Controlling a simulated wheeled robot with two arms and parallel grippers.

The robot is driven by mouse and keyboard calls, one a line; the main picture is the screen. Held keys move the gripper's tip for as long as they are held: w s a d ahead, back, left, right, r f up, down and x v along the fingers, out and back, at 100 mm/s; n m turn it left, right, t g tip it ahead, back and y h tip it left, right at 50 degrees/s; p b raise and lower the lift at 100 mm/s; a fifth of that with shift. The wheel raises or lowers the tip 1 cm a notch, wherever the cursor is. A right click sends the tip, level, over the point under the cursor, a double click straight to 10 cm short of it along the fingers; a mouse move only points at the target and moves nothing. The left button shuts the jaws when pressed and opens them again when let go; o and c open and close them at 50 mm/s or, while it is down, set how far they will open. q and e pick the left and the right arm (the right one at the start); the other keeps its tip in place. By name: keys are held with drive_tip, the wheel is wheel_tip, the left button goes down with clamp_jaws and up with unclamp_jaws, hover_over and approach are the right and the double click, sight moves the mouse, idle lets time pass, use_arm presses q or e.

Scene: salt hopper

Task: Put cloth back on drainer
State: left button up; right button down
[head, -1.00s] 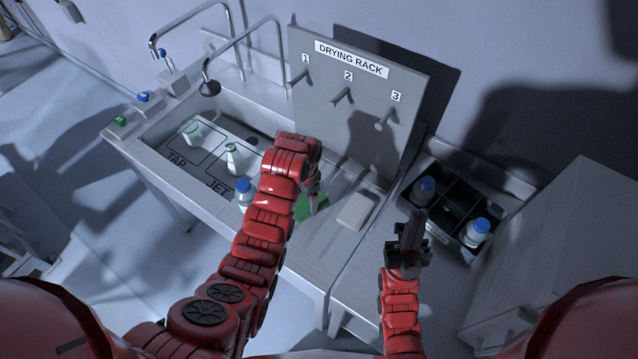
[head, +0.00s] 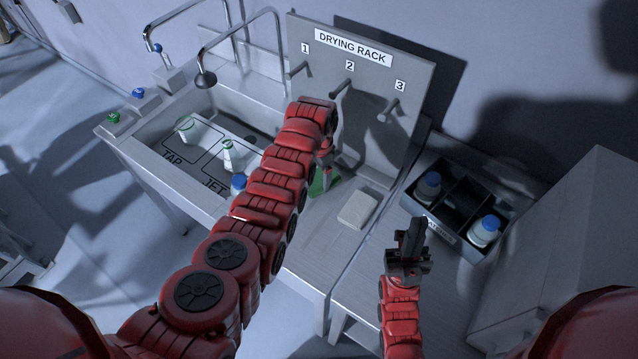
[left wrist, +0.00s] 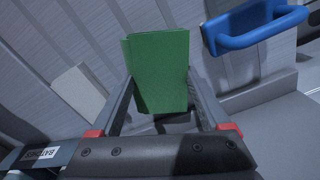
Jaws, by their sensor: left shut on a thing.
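A green cloth (left wrist: 158,70) is held between the two fingers of my left gripper (left wrist: 160,98) in the left wrist view. In the head view the cloth (head: 320,183) shows as a small green patch, mostly hidden behind my left arm. My left gripper (head: 325,165) is over the ribbed drainer (head: 325,222), below the drying rack. I cannot tell whether the cloth touches the drainer. My right gripper (head: 410,240) is over the counter right of the drainer, and its jaw gap does not show clearly.
A pale block (head: 358,209) lies on the drainer's right side. The drying rack (head: 350,110) has three pegs. The sink (head: 150,135) holds several bottles. A dark crate (head: 455,195) holds two blue-capped bottles. The left wrist view shows a blue handle (left wrist: 255,28).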

use_arm(q)
wheel_tip(320, 180, down, 2)
drive_tip(key=shift+s+f+b, duration=0.15)
drive_tip(key=shift+f+b, duration=0.05)
drive_tip(key=shift+b, duration=0.25)
drive_tip(key=shift+f, duration=0.15)
drive_tip(key=shift+w, duration=0.2)
